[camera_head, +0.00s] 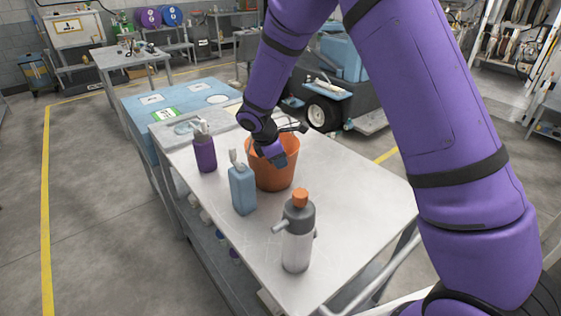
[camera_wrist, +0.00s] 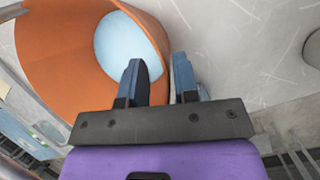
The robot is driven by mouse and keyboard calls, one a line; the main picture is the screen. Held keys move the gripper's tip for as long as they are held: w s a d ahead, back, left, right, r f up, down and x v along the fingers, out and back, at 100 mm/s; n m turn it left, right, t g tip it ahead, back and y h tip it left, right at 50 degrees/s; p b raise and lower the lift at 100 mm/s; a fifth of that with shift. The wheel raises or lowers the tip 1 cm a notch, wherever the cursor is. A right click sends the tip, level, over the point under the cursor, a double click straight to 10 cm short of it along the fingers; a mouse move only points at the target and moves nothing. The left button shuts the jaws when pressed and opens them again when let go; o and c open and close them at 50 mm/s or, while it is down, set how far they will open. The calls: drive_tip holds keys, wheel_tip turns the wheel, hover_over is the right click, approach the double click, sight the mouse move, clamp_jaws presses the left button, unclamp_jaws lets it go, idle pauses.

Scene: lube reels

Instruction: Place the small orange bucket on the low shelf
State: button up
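The small orange bucket (camera_head: 274,172) stands upright on the light metal top of a workbench. In the wrist view, the bucket (camera_wrist: 60,62) is open toward the camera, with a pale blue round area inside. My gripper (camera_head: 275,158) is at the bucket's rim, pointing down. In the wrist view, my gripper (camera_wrist: 160,75) has its fingers apart, one over the bucket's inside and one outside its wall. The wall passes between them, with a gap showing. A low shelf (camera_head: 222,272) runs under the workbench, partly hidden by the top.
Near the bucket stand a blue bottle (camera_head: 243,190), a purple bottle (camera_head: 205,154) and a grey bottle with an orange cap (camera_head: 298,235). A blue-topped table (camera_head: 180,97) adjoins the bench's far end. The bench's right part is clear.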

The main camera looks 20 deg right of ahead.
drive_tip(key=v, duration=1.1)
drive_tip(key=s+d+r+m+y, duration=0.1)
drive_tip(key=s+d+r+m, duration=0.4)
drive_tip(key=r, duration=0.4)
drive_tip(key=s+d+r+m+t+y, duration=0.1)
drive_tip(key=s+d+r+m, duration=0.2)
drive_tip(key=s, duration=0.6)
drive_tip(key=s+d+r+m+t+y, duration=0.1)
drive_tip(key=s+d+r+m, duration=0.2)
drive_tip(key=s, duration=0.6)
drive_tip(key=s+d+r+m+t+y, duration=0.1)
drive_tip(key=s+d+r+m, duration=0.3)
drive_tip(key=s, duration=0.6)
drive_tip(key=m, duration=0.2)
drive_tip(key=shift+d+m+t+y, duration=0.3)
drive_tip(key=shift+t, duration=0.1)
drive_tip(key=shift+o, duration=1.2)
drive_tip(key=shift+s+f, duration=0.1)
drive_tip(key=shift+s, duration=0.3)
